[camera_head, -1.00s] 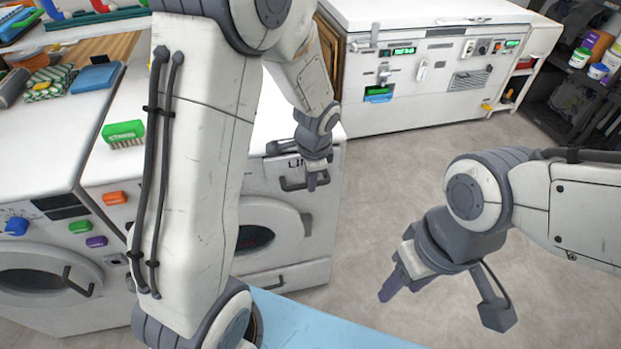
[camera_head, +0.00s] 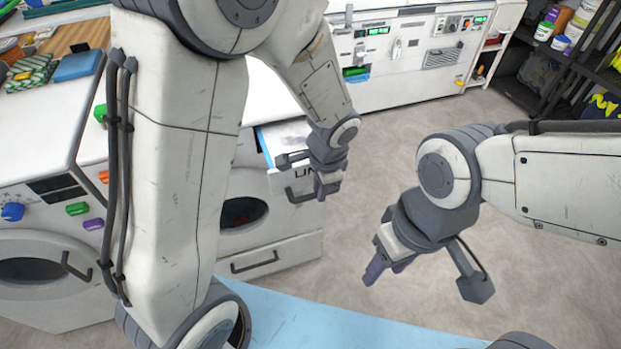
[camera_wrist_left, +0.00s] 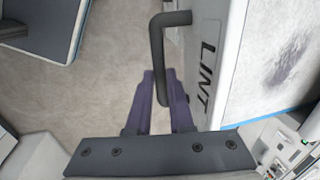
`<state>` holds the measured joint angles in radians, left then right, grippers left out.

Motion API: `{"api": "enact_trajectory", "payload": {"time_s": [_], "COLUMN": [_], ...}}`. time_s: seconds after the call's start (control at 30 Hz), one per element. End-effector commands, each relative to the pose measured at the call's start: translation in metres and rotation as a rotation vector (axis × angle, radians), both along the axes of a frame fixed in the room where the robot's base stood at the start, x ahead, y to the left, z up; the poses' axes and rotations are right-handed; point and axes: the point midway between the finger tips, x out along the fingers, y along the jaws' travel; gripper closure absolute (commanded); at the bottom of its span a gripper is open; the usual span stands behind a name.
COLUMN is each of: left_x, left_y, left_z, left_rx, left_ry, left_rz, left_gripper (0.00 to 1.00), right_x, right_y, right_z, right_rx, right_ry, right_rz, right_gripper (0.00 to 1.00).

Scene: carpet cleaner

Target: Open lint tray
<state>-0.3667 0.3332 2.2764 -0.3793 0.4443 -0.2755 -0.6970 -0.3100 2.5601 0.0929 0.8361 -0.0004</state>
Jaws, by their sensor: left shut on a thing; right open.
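The lint tray (camera_head: 262,146) is a white drawer in the top of the dryer, pulled partly out, with a blue edge and open top. Its front carries the letters "LIN", partly hidden by my left gripper (camera_head: 318,186). In the left wrist view the tray front (camera_wrist_left: 212,85) reads "LINT", and grey lint (camera_wrist_left: 285,62) lies inside. My left gripper (camera_wrist_left: 160,98) is shut on the dark bar handle (camera_wrist_left: 157,50). My right gripper (camera_head: 376,262) is open and empty over the floor at the right, apart from the tray.
The dryer's round door (camera_head: 240,212) and a lower handle (camera_head: 254,261) are below the tray. A washer (camera_head: 40,265) stands at the left. A white machine with green displays (camera_head: 400,65) stands at the back. The grey floor (camera_head: 400,130) between is clear.

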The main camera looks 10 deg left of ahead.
Motion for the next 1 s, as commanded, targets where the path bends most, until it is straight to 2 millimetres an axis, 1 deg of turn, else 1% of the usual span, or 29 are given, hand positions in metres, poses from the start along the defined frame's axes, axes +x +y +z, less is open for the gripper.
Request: {"api": "enact_trajectory", "payload": {"time_s": [0.1,0.43,0.47,0.5,0.53,0.87,0.97,1.0], "left_x": [-0.006,-0.007,-0.007,-0.007,-0.007,-0.006,-0.007,-0.008], "left_y": [-0.004,-0.004,-0.003,-0.003,-0.003,-0.002,-0.004,-0.004], "left_z": [0.0,0.001,0.001,0.001,0.0,0.002,0.012,0.018], "left_rx": [0.002,0.002,0.002,0.002,0.002,0.001,0.0,0.0], "left_ry": [0.002,0.003,0.003,0.002,0.002,0.001,-0.002,-0.003], "left_rz": [-0.003,0.0,0.0,0.001,0.001,0.002,0.002,0.003], "left_gripper": [1.0,1.0,0.73,0.57,0.51,0.51,0.51,0.51], "right_x": [0.0,0.0,0.0,0.0,0.0,0.0,0.0,0.0], "right_y": [0.0,0.0,0.0,0.0,0.0,0.0,0.0,0.0], "right_z": [-0.001,-0.001,-0.001,-0.001,-0.001,-0.001,0.002,0.004], "right_rx": [0.0,0.0,0.0,0.0,0.0,0.0,0.0,0.0], "right_ry": [0.0,0.0,0.0,0.0,0.0,0.0,0.0,0.0], "right_rz": [0.0,0.0,0.0,0.0,0.0,0.0,0.0,0.0], "right_gripper": [0.5,0.5,0.5,0.5,0.5,0.5,0.5,0.5]}}
